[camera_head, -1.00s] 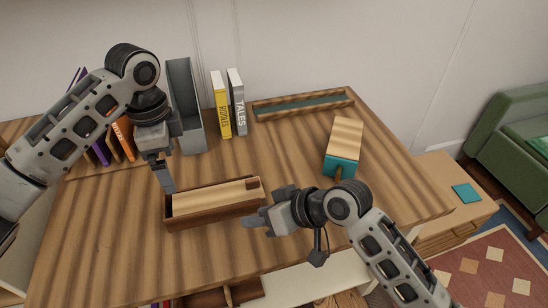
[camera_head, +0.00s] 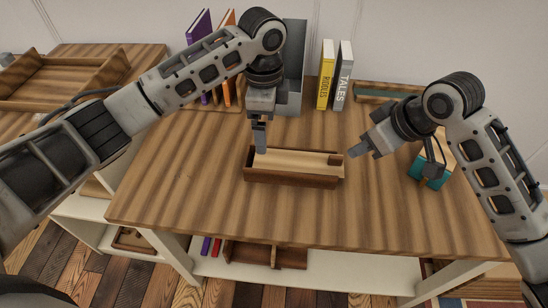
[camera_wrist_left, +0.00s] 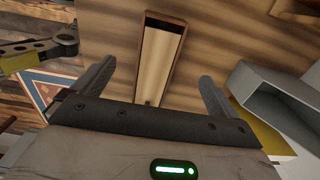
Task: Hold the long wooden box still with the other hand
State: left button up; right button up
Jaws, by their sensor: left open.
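The long wooden box (camera_head: 290,181) lies on the table, with a dark rim around a lighter wooden surface and a small dark block at its right end. My left gripper (camera_head: 260,150) points down near the box's left end in the head view. In the left wrist view its fingers (camera_wrist_left: 155,85) are apart with nothing between them, and the box (camera_wrist_left: 179,52) lies beyond them. Whether they touch it is unclear. My right gripper (camera_head: 360,151) is close to the box's right end and seems apart from it; its finger gap is too small to make out.
A grey holder (camera_head: 294,60) stands behind my left gripper, with a yellow book (camera_head: 326,75) and a grey book (camera_head: 343,75) beside it. A teal-ended wooden box (camera_head: 430,172) is partly behind my right arm. The table front (camera_head: 290,225) is clear.

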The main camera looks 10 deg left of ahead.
aim_at(266, 158)
pick_arm(q)
notch_tip(266, 158, down, 14)
jog(key=shift+r, duration=0.25)
jog(key=c, duration=1.2)
